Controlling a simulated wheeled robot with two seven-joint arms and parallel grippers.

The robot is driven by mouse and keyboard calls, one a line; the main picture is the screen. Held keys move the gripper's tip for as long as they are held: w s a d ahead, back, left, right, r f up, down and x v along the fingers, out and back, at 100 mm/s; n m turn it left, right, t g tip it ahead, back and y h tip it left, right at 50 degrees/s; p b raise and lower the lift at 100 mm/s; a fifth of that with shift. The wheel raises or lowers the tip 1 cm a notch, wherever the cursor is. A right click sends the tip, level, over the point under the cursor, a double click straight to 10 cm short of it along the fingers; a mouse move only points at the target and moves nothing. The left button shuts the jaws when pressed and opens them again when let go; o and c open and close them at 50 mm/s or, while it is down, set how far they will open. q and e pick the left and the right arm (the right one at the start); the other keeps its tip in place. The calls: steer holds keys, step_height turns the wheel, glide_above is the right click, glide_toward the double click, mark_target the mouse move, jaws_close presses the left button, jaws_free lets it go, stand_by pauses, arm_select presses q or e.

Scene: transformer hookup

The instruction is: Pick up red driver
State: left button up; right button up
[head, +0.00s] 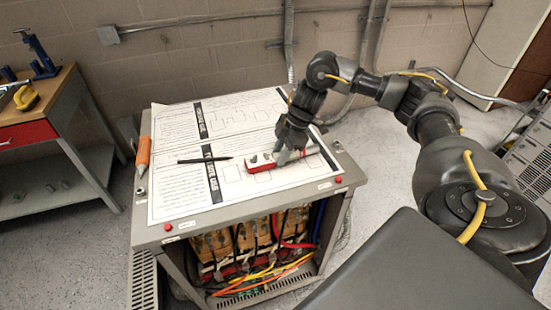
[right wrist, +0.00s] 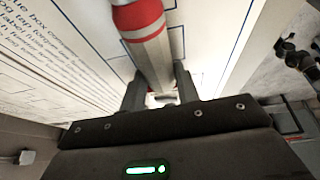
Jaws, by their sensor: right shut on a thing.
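The red driver (right wrist: 140,18) shows in the right wrist view as a thick grey shaft with red bands, running up from between my fingers. My right gripper (right wrist: 160,98) is shut on it, just above the printed sheets. In the head view my right gripper (head: 284,156) is over the right part of the cabinet top and largely hides the driver. I cannot tell whether the driver touches the sheet. My left gripper is not in view.
A dark pen (head: 204,160) and an orange-handled tool (head: 143,154) lie further left. The cabinet (head: 180,233) is open in front, with coloured wires inside. A workbench (head: 47,112) stands at left.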

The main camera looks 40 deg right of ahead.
mark_target(275, 154)
steer(key=shift+w+r, duration=0.1)
steer(key=shift+r, duration=0.45)
step_height(275, 154, up, 3)
steer(key=shift+f, duration=0.15)
steer(key=s+a+r+p, duration=0.1)
steer(key=s+a+r, duration=0.7)
steer(key=s, duration=0.3)
steer(key=shift+a+r, duration=0.3)
steer(key=shift+r, duration=0.35)
steer(key=shift+s, duration=0.1)
steer(key=o, duration=0.6)
jaws_close()
steer(key=shift+d, duration=0.15)
